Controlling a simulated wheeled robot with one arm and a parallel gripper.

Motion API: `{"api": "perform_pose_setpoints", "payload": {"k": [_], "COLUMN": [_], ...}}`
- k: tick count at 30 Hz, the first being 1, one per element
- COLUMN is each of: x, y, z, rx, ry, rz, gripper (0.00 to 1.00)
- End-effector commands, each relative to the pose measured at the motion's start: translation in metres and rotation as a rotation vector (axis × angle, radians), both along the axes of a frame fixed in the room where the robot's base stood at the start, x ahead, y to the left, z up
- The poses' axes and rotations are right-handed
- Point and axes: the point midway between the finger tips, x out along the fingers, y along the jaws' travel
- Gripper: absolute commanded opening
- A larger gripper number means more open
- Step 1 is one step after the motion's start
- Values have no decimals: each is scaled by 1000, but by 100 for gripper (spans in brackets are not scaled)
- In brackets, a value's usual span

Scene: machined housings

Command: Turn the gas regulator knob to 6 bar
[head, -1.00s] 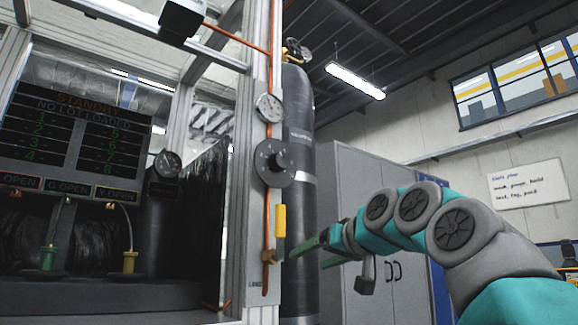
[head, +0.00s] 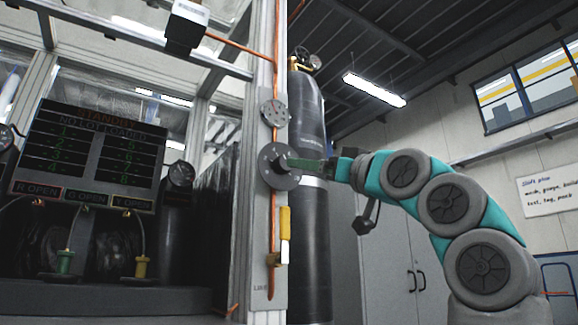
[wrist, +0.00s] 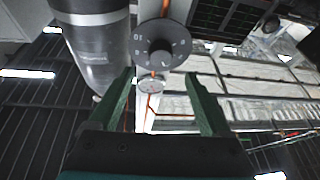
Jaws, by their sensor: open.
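The gas regulator knob is a dark round hub on a grey dial disc (head: 278,181), mounted on the frame post. In the wrist view the knob (wrist: 161,58) sits in front of my open fingers, with numbers around its disc. A round pressure gauge (head: 274,113) is above it in the head view; it also shows in the wrist view (wrist: 151,86), its reading too small to tell. My gripper (head: 292,163) is open beside the knob's right side in the head view. In the wrist view its green fingertips (wrist: 158,76) are spread either side of the knob; contact cannot be told.
A yellow-handled valve (head: 285,222) is below the knob on the copper pipe. A dark gas cylinder (head: 312,240) stands behind my gripper. The display panel (head: 90,150) is at left, and a grey cabinet (head: 385,260) stands at right.

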Motion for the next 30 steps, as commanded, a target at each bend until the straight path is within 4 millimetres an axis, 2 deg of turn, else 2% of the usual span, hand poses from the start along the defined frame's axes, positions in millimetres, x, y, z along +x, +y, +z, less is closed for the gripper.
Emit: {"api": "perform_pose_setpoints", "payload": {"k": [18,30], "x": [47,54], "y": [41,46], "z": [30,29], "rx": [0,-1], "ry": [0,1], "rz": [1,0], "gripper": [81,81]}}
